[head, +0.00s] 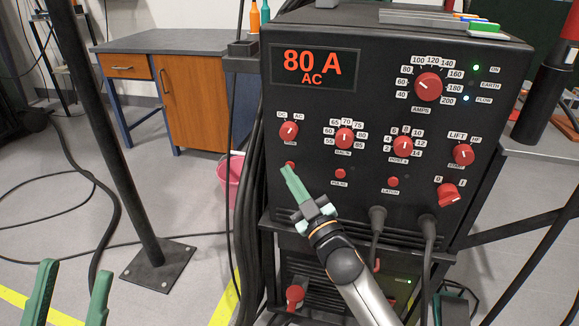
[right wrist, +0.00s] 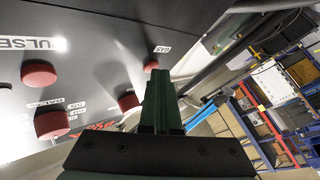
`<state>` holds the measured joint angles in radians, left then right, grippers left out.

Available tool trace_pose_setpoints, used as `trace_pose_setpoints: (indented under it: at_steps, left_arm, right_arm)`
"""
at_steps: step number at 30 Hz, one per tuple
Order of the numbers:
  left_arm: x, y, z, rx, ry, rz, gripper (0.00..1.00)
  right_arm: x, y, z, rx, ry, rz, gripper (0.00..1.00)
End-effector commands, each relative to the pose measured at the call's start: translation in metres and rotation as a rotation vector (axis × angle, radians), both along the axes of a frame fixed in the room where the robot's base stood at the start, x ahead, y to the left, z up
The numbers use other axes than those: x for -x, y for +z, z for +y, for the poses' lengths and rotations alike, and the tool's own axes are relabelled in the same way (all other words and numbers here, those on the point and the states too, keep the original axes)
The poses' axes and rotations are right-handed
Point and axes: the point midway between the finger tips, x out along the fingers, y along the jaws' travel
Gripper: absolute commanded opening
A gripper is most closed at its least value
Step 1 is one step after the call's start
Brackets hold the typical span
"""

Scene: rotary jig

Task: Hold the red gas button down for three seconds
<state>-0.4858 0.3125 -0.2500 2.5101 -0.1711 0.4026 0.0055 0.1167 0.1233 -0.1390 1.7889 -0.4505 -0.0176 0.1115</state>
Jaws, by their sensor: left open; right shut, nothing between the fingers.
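The red gas button (head: 290,165) is the leftmost small button in the row on the black welding machine (head: 370,225). In the right wrist view, the gas button (right wrist: 151,65) shows beside its GAS label, partly hidden by the fingers. My right gripper (head: 286,170), green-fingered, is shut and empty, its tips at the gas button. Its closed fingers (right wrist: 158,75) also show in the right wrist view; I cannot tell how far the button is pressed. The FLOW lamp (head: 466,98) glows blue. My left gripper (head: 76,268) is open and empty at the lower left.
The pulse button (head: 340,173) and latch button (head: 393,181) sit to the right. The mode knob (head: 288,130) is just above the gas button. A black post (head: 120,140) stands left of the machine. Cables hang beside the machine. A desk (head: 165,45) stands behind.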

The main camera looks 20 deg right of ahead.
Motion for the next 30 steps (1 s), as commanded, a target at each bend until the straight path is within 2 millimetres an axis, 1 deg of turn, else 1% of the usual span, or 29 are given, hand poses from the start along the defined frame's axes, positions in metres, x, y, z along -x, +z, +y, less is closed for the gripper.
trace_pose_setpoints:
  at_steps: [10,20,30]
  left_arm:
    - [0.0,0.0,0.0,0.0,0.0,0.0,0.5]
    - [0.0,0.006,0.0,0.0,0.0,0.0,0.5]
    - [0.0,0.006,0.0,0.0,0.0,0.0,0.5]
  right_arm:
    - [0.001,0.0,0.0,0.0,-0.001,0.0,0.0]
    - [0.012,0.0,0.008,0.0,0.0,0.001,0.0]
    - [0.014,0.0,0.01,0.0,0.0,0.0,0.0]
